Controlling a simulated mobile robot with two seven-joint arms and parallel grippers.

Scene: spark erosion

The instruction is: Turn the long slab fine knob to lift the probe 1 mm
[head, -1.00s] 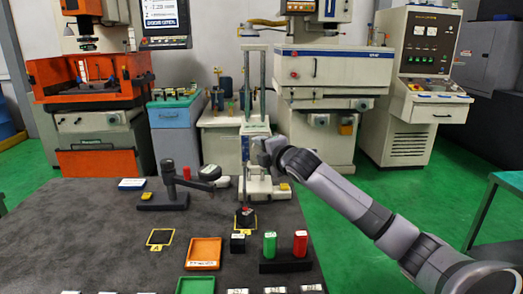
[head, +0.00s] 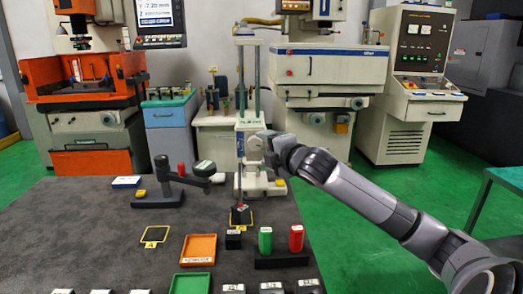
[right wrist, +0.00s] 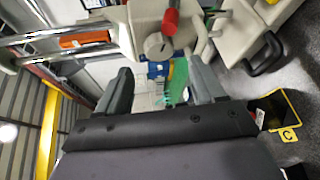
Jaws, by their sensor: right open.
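A pale stand (head: 247,124) with two upright columns stands at the back edge of the dark table, its base (head: 258,188) on the table top. A thin dark probe rod (head: 240,172) hangs at its front left, above a dark block (head: 240,215). In the right wrist view a round grey knob (right wrist: 158,46) and a red knob (right wrist: 170,22) show on the stand; I cannot tell which is the fine knob. My right gripper (head: 262,150) is at the stand; in the wrist view its open fingers (right wrist: 163,88) are apart, with the knobs beyond them. My left gripper is out of view.
A dark arm stand (head: 165,190) stands to the left. An orange tray (head: 198,248), a green tray (head: 190,283) and a rack with green (head: 265,240) and red (head: 296,238) blocks lie nearer. A yellow-framed pad marked C (right wrist: 288,110) shows in the wrist view.

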